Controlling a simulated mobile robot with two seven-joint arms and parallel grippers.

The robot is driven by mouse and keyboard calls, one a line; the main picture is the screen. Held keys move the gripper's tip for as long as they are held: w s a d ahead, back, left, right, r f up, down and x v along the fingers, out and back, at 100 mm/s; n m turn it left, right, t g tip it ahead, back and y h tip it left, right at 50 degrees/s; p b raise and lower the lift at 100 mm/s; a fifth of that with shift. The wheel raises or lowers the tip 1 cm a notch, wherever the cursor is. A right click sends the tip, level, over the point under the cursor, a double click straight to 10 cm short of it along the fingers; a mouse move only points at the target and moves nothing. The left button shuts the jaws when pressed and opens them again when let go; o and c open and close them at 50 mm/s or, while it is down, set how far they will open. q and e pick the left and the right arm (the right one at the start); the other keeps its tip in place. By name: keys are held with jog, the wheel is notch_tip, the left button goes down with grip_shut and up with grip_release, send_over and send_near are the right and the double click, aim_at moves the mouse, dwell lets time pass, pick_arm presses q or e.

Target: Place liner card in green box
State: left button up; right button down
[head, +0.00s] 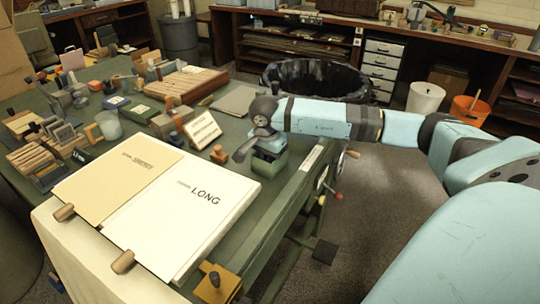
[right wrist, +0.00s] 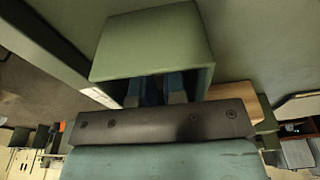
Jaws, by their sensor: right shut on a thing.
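The green box (head: 268,168) stands near the right edge of the green table in the head view. My right gripper (head: 262,146) is right over it, pointing down. In the right wrist view the green box (right wrist: 150,42) fills the upper middle, and the two fingers of my right gripper (right wrist: 156,92) reach into its dark opening. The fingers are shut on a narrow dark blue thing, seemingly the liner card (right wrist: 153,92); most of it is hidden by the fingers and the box. My left gripper is not in view.
A small orange-brown stand (head: 219,154) and a tilted white sign (head: 202,129) are left of the box. Large boards marked LONG (head: 190,215) and SHORT (head: 120,178) lie in front. Crowded tools and blocks fill the left. The table edge is close on the right.

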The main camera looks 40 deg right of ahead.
jog(key=c, duration=1.5)
grip_release()
jog(key=shift+f, duration=0.1)
jog(key=shift+o, duration=0.2)
jog(key=shift+r, duration=0.2)
pick_arm(q)
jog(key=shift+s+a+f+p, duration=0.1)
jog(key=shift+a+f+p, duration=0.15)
jog(key=shift+p, duration=0.9)
pick_arm(e)
notch_tip(320, 180, up, 12)
jog(key=a, duration=0.1)
jog(key=shift+s+a, duration=0.15)
jog(key=shift+a, duration=0.25)
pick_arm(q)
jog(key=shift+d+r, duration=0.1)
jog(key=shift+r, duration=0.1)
pick_arm(e)
jog(key=shift+f, duration=0.1)
